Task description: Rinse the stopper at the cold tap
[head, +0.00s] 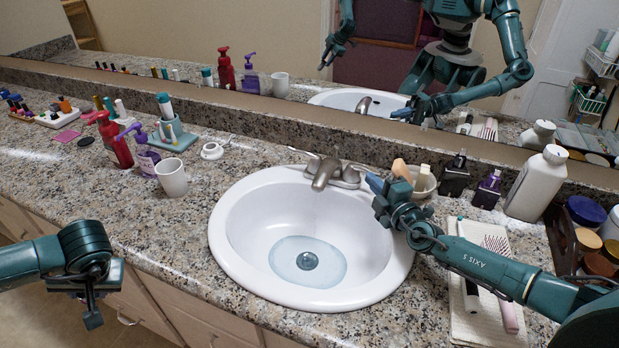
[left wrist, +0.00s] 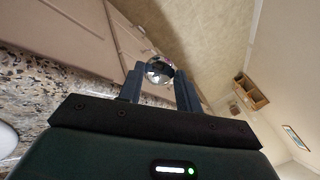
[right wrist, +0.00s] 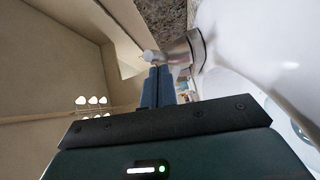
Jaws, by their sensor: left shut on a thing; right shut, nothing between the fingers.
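My left gripper (head: 92,312) hangs in front of the counter, left of the sink. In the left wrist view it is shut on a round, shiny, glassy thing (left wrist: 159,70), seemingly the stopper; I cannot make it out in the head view. My right gripper (head: 373,183) is shut and empty at the right side of the tap (head: 325,174). In the right wrist view its fingertips (right wrist: 158,82) are close to a tap handle (right wrist: 153,57); I cannot tell whether they touch. No stream shows under the spout. The white sink (head: 240,215) has a shallow pool around its drain (head: 307,260).
A white mug (head: 171,177) and pump bottles (head: 115,140) stand left of the sink. A cup (head: 424,182), dark bottles (head: 487,190) and a white bottle (head: 537,184) stand right of it. A cloth (head: 470,325) with brushes lies under my right arm. The mirror backs the counter.

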